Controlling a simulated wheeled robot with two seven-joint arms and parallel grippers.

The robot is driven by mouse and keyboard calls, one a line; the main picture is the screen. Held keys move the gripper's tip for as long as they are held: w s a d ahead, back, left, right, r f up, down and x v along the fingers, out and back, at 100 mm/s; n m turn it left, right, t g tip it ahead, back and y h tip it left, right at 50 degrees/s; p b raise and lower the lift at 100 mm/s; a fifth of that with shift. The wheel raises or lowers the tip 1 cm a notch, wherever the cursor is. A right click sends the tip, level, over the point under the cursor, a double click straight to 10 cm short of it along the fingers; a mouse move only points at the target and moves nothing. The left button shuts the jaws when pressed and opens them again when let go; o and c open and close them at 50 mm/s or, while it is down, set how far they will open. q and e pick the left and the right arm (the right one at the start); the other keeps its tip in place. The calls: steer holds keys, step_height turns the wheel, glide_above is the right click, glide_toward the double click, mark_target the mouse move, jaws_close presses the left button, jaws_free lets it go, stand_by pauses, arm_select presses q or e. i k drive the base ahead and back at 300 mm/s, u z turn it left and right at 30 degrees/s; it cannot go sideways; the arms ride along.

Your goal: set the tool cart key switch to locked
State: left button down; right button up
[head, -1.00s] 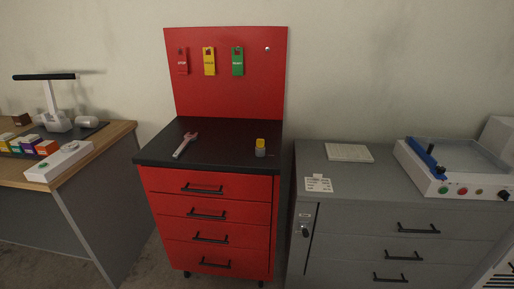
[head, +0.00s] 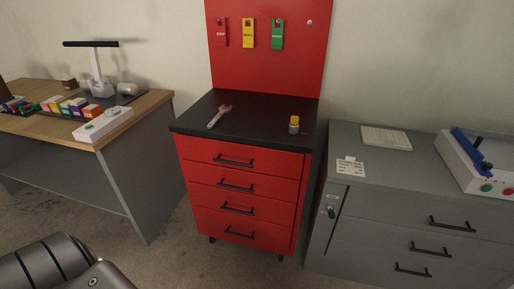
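The red tool cart (head: 238,175) stands in the middle on casters, with a black top (head: 258,119), several drawers and a red back panel (head: 265,70). I make out no key switch on its red front. A small key switch or lock (head: 331,211) with a dark knob or key shows at the upper left of the grey cabinet's front, just right of the cart. It is too small to read its setting. Neither gripper is in view. A dark grey part of my own arm shows at the bottom left.
A wrench (head: 220,116) and a yellow-capped bottle (head: 294,125) are on the cart top. Red, yellow and green tags (head: 277,35) hang behind. The grey cabinet (head: 400,185) stands right, a wooden desk (head: 140,110) left. Floor (head: 170,255) before the cart is clear.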

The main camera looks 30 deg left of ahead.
mark_target(293, 130)
steer(key=z, duration=1.7)
steer(key=k, duration=0.6)
steer(key=u, duration=1.05)
